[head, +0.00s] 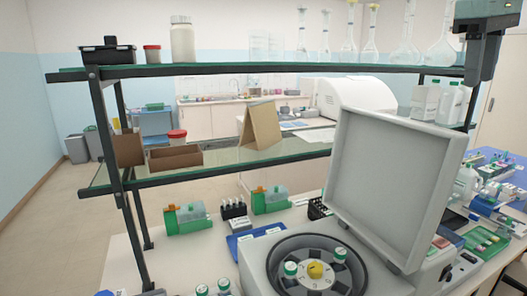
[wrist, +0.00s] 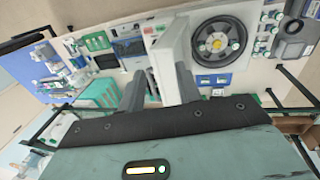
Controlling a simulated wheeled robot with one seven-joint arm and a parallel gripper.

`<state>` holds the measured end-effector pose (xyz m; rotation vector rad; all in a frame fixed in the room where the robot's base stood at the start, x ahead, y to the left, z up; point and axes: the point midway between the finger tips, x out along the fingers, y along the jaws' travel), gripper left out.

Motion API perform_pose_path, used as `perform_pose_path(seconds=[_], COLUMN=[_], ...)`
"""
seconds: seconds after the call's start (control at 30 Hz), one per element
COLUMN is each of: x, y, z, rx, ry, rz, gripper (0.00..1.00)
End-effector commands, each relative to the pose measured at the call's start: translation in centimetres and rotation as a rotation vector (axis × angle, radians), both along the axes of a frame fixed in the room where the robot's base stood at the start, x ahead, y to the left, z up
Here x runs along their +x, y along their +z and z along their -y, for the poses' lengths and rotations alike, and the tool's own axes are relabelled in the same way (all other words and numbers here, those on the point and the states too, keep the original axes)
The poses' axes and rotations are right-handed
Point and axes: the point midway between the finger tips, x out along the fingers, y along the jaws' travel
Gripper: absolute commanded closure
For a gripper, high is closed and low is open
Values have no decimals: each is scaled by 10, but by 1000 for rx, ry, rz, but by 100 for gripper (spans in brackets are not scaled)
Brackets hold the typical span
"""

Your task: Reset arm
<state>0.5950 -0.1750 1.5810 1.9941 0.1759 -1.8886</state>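My gripper (wrist: 160,84) shows in the wrist view with its two grey fingers spread apart and nothing held between them. In the head view, part of my gripper (head: 484,50) hangs at the top right corner, high up and in front of the shelf's right end. A centrifuge-like machine stands open on the bench, its grey lid (head: 392,185) raised. Its round rotor (head: 314,270) has a yellow knob in the middle and a few white-and-green capped tubes. The rotor also shows in the wrist view (wrist: 218,42), beyond the fingers and apart from them.
A two-level glass shelf (head: 240,163) spans the bench, with flasks and bottles on top. Green racks (head: 187,218) stand beneath it. More bottles and racks crowd the bench on the right, including a green tray (head: 485,241). A white rounded machine (head: 355,97) stands behind.

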Motion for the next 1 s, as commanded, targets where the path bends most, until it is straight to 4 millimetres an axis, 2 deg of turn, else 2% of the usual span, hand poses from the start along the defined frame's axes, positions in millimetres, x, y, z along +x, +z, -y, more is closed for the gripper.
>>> perform_pose_path(seconds=[0.23, 0.37, 0.57, 0.67, 0.77, 0.9, 1.0], x=[5, 6, -1, -12, -34, -82, -122], y=[-37, -64, -123, -165, -220, -300, -351], z=[-27, -49, -96, -127, -165, -210, -230], rx=[22, 40, 78, 104, 136, 176, 195], ry=[45, 77, 138, 177, 221, 269, 293], rz=[-5, -6, -14, -21, -37, -60, -79], gripper=[66, 66, 66, 66, 66, 66, 66])
